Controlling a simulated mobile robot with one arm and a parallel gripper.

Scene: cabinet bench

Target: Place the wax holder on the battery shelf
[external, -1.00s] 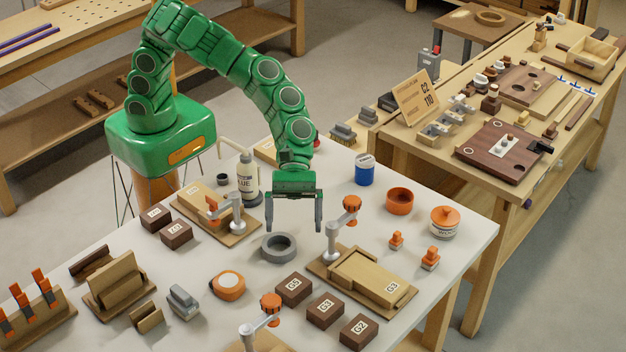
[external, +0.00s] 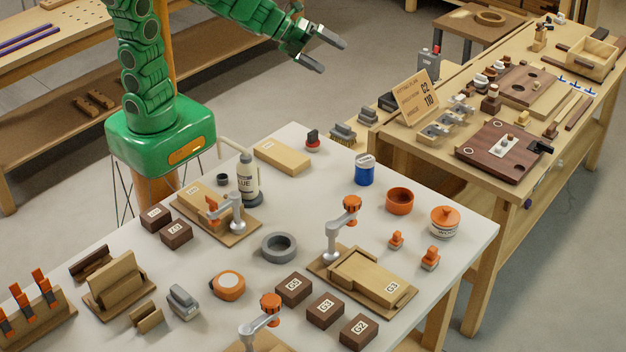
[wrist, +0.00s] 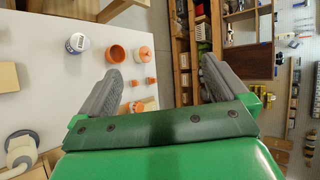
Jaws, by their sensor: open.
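A white pot with an orange lid (external: 445,222), its label partly readable, stands on the right of the white table. Beside it is an open orange round holder (external: 399,201), empty as far as I can see. I cannot tell for sure which is the wax holder. Both show in the wrist view, the holder (wrist: 115,54) and the pot (wrist: 146,54). My gripper (external: 328,55) is open and empty, raised beyond the table's far edge; its spread fingers show in the wrist view (wrist: 162,75). I cannot identify a battery shelf with certainty.
A blue can (external: 364,170) stands left of the orange holder. Small orange clamps (external: 430,258), a grey ring (external: 279,247), a glue bottle (external: 248,178) and dark blocks (external: 325,310) crowd the white table (external: 322,168). A wooden bench (external: 410,150) with a sign (external: 415,96) stands at right.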

